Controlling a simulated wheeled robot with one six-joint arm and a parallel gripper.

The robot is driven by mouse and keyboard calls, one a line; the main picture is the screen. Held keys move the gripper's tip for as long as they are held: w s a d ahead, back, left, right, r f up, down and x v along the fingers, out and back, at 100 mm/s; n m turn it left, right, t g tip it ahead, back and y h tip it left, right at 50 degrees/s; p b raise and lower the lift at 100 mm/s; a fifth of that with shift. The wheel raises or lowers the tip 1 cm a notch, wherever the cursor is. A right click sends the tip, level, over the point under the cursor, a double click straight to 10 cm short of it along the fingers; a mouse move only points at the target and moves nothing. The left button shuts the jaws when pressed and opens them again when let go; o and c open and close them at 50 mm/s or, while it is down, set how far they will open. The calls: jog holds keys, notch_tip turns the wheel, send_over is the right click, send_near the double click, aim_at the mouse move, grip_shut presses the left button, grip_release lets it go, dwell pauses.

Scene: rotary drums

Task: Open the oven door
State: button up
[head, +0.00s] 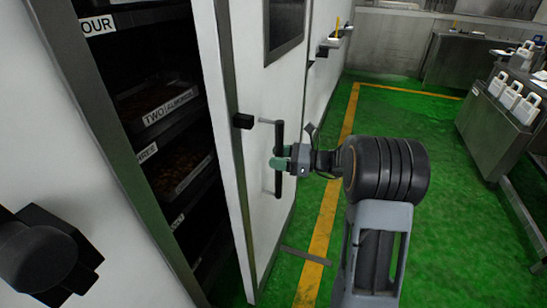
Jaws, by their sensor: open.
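The oven door (229,110) is a white panel with a dark window, standing ajar. Its left edge is swung away from the white frame, and dark shelves show through the gap. A black vertical bar handle (279,135) is on the door's outer face. My gripper (280,158) has green fingertips and is at the handle's middle, coming from the right. The jaws are open. The fingertips overlap the handle in the picture; I cannot tell if they touch it.
Labelled trays (170,104) sit on the shelves inside. A black knob-like fitting (45,255) is on the white panel at the lower left. The green floor (430,200) with a yellow line (328,215) is clear to the right. A metal counter (490,120) with white jugs stands at the far right.

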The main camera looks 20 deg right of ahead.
jog(key=shift+x, duration=0.85)
jog(key=shift+c, duration=0.4)
grip_shut()
